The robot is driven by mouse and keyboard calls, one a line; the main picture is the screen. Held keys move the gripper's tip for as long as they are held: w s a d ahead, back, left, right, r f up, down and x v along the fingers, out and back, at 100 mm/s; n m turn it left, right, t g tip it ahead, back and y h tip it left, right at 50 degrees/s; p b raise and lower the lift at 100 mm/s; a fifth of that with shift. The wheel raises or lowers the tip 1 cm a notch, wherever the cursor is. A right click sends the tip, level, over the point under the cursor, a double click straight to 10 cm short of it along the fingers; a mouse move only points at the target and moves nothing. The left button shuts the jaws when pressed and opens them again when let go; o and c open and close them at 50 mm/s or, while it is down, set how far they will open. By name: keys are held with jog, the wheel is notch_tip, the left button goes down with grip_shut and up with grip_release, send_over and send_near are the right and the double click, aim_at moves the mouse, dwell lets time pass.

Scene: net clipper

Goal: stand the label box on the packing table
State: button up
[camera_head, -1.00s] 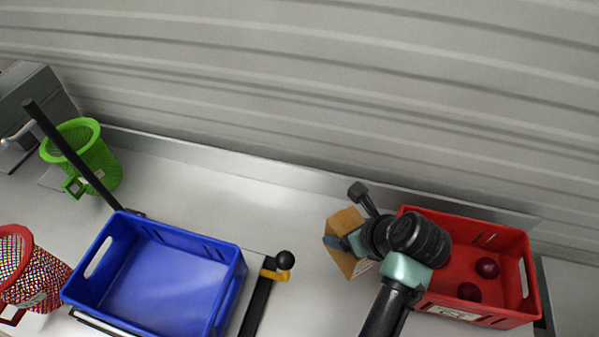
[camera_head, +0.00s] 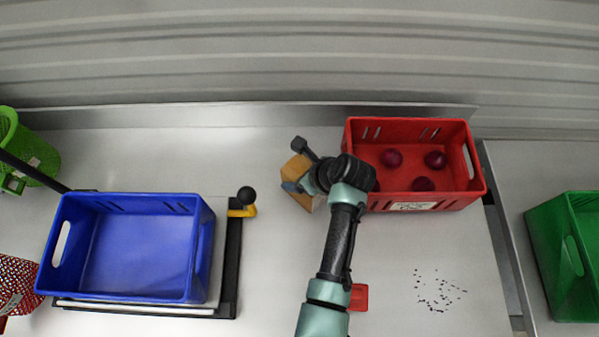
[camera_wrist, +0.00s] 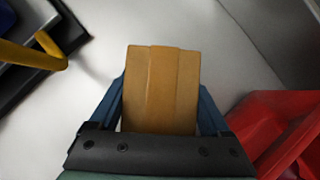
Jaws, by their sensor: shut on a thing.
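The label box (camera_head: 300,169) is a small tan-brown carton. It shows beside the wrist in the head view, left of the red crate. In the wrist view the box (camera_wrist: 160,85) sits between the two blue fingers of my gripper (camera_wrist: 162,110), which is shut on it. The box looks tilted in the head view. The packing table (camera_head: 270,245) is a pale metal top under the arm. I cannot tell whether the box touches it. My arm hides part of the box.
A red crate (camera_head: 415,207) with a few dark red round things stands right of my gripper. A blue crate (camera_head: 130,297) stands at left, beside a yellow-and-black lever (camera_head: 243,205). A red flat object (camera_head: 359,297) and dark specks (camera_head: 438,290) lie in front. A green crate (camera_head: 560,250) is far right.

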jog(key=o, duration=1.6)
jog(key=shift+c, duration=0.2)
jog(key=shift+r, duration=0.1)
